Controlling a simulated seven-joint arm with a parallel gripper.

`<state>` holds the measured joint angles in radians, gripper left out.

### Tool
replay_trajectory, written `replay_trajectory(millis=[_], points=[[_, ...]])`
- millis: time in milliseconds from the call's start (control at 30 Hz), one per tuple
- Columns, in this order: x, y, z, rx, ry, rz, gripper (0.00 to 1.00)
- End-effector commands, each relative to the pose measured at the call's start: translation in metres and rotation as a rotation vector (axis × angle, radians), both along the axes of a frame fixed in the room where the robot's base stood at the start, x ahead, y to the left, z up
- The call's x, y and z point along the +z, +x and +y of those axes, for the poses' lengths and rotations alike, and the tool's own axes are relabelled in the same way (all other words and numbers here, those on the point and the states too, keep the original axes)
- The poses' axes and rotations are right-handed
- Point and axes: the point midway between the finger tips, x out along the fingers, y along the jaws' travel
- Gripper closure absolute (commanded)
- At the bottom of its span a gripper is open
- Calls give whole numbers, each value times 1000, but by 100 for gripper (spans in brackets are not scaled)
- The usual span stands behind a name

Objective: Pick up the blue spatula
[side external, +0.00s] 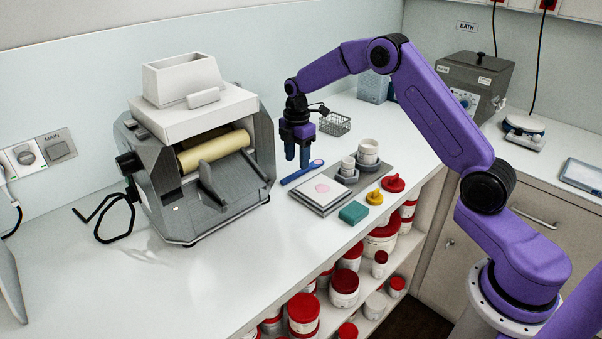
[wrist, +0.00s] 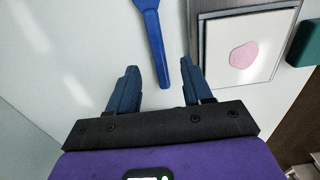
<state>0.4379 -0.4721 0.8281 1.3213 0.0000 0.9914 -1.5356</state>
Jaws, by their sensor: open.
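The blue spatula (side external: 302,172) lies flat on the white counter, left of the grey tray in the side view. In the wrist view the spatula (wrist: 153,38) runs from the top edge down to a tip just beyond and between my fingertips. My gripper (side external: 297,158) points down above the counter near the spatula, with dark blue fingers. In the wrist view my gripper (wrist: 160,68) is open with nothing between its fingers. The spatula's far end is cut off at the top of the wrist view.
A grey tray (side external: 334,208) holds a white tile (side external: 318,191) with a pink patch. White jars (side external: 367,151), a yellow item (side external: 374,197), a red lid (side external: 393,183) and a teal block (side external: 353,212) stand nearby. The roller mill (side external: 200,160) stands left, a wire basket (side external: 335,124) behind.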

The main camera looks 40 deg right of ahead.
Motion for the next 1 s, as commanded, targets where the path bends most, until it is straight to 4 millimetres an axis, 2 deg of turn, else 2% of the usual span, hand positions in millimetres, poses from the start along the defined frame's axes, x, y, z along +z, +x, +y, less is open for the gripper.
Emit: replay_trajectory(millis=[100, 267, 567, 600, 733, 1000], points=[[-19, 1, 1, 1, 0, 4, 50], [-37, 1, 1, 0, 0, 4, 50], [-42, 2, 1, 1, 0, 0, 50], [-42, 2, 1, 1, 0, 0, 56], [-42, 2, 1, 1, 0, 1, 99], [-41, 2, 1, 1, 0, 1, 100]])
